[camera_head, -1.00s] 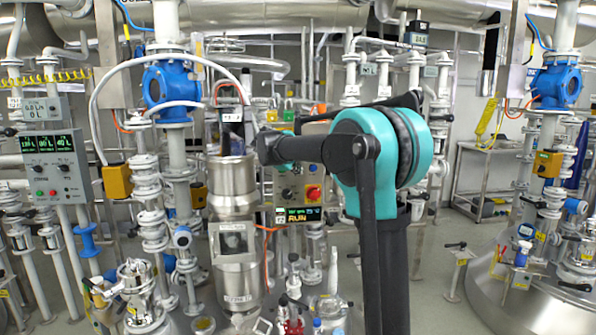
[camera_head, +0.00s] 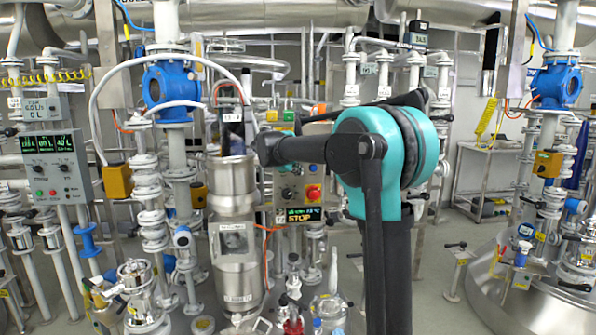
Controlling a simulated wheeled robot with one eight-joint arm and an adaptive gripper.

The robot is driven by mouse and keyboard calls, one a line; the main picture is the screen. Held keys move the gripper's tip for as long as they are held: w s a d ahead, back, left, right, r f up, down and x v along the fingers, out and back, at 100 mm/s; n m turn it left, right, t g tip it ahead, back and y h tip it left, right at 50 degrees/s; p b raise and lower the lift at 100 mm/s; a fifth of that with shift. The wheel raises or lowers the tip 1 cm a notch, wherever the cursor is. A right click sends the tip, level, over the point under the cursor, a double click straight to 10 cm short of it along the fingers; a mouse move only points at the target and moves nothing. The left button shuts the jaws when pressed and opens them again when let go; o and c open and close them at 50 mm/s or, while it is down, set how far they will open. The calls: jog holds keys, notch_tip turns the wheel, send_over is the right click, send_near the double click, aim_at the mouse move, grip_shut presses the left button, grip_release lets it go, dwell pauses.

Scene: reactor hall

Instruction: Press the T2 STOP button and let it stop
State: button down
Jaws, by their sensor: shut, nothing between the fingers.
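A control box (camera_head: 283,200) stands behind my arm at the picture's middle, partly hidden by it. It carries a red round button (camera_head: 313,192) on a yellow patch and a dark knob. I cannot read the button labels. My arm's teal elbow and dark links cross in front of the box's upper part. My gripper is hidden behind the arm, so I cannot see whether it touches a button.
A steel vessel (camera_head: 236,215) stands just left of the box. A grey panel (camera_head: 55,165) with green readouts is at far left. Blue valves (camera_head: 168,92) and pipes crowd around. Glassware stands low in front. Open floor lies at the right before a cart (camera_head: 490,180).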

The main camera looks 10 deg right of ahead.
jog(key=shift+s, duration=2.6)
jog(key=s+d+f+m+g+y, duration=0.15)
jog(key=s+d+f+m, duration=0.3)
jog(key=s+f, duration=0.6)
jog(key=s+f+m+g+y, duration=0.2)
jog(key=s+f+m, duration=0.2)
jog(key=s+f, duration=0.8)
jog(key=s+f+m+g+y, duration=0.2)
jog(key=s+f+m+y, duration=0.1)
jog(key=s+f, duration=0.9)
jog(key=s+m, duration=0.1)
jog(key=s, duration=0.4)
jog(key=shift+f, duration=0.25)
jog(key=c, duration=2.2)
grip_release()
